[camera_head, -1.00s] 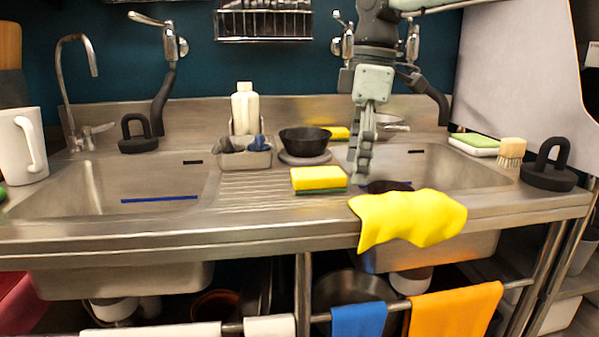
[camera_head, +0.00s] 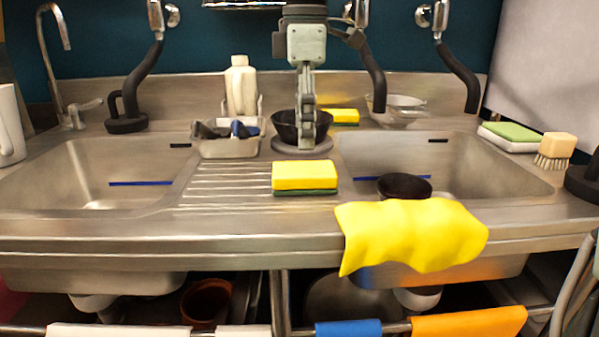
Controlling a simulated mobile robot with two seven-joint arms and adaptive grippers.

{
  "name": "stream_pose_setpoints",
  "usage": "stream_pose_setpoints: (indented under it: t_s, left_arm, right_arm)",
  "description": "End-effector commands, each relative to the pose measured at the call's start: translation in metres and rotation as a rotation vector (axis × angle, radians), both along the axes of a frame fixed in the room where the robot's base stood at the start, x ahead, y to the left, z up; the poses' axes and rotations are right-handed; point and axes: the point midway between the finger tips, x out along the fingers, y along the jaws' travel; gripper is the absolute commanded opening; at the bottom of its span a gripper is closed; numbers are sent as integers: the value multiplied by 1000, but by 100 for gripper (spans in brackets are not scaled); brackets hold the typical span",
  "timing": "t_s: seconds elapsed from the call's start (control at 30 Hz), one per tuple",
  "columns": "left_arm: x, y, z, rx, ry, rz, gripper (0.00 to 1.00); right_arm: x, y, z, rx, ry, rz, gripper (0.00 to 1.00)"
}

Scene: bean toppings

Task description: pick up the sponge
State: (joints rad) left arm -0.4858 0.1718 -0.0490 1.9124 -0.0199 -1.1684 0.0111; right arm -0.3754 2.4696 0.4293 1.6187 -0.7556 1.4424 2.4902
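A yellow sponge with a dark green underside (camera_head: 305,177) lies flat on the ribbed drainboard between the two sinks, near the front. My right gripper (camera_head: 306,143) hangs pointing down just behind and above the sponge, in front of the black bowl. It seems apart from the sponge. Its fingers show edge-on, so I cannot tell whether they are open or shut. A second yellow sponge (camera_head: 343,116) lies at the back, right of the bowl. A green and white sponge (camera_head: 512,134) lies at the right sink's back right corner. My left gripper is not in view.
A black bowl (camera_head: 287,128) stands behind the gripper. A metal caddy (camera_head: 230,146) and white bottle (camera_head: 241,88) stand left of it. A dark bowl (camera_head: 404,187) sits at the right sink's front. A yellow cloth (camera_head: 412,233) drapes over the front edge. A brush (camera_head: 555,150) stands right.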

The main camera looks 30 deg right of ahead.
Motion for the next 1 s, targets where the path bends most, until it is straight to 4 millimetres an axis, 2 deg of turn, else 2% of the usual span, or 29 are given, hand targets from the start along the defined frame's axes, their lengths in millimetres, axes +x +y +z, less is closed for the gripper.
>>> stream_pose_setpoints:
  t_s: [0.33, 0.43, 0.53, 0.67, 0.87, 1.0]
  left_arm:
    - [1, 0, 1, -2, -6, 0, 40]
    - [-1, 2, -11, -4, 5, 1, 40]
    - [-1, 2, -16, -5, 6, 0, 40]
    - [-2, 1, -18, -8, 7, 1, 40]
    - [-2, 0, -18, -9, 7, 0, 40]
    - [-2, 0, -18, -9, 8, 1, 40]
  right_arm:
    - [-2, 0, -38, 3, 6, 2, 81]
    - [-3, 0, -54, 4, 7, 2, 81]
    - [-2, 0, -68, 2, 5, 0, 81]
    - [-2, 0, -76, 2, 1, -1, 81]
    - [-2, 0, -77, 1, -1, -1, 81]
    - [-2, 0, -77, 1, -1, -1, 65]
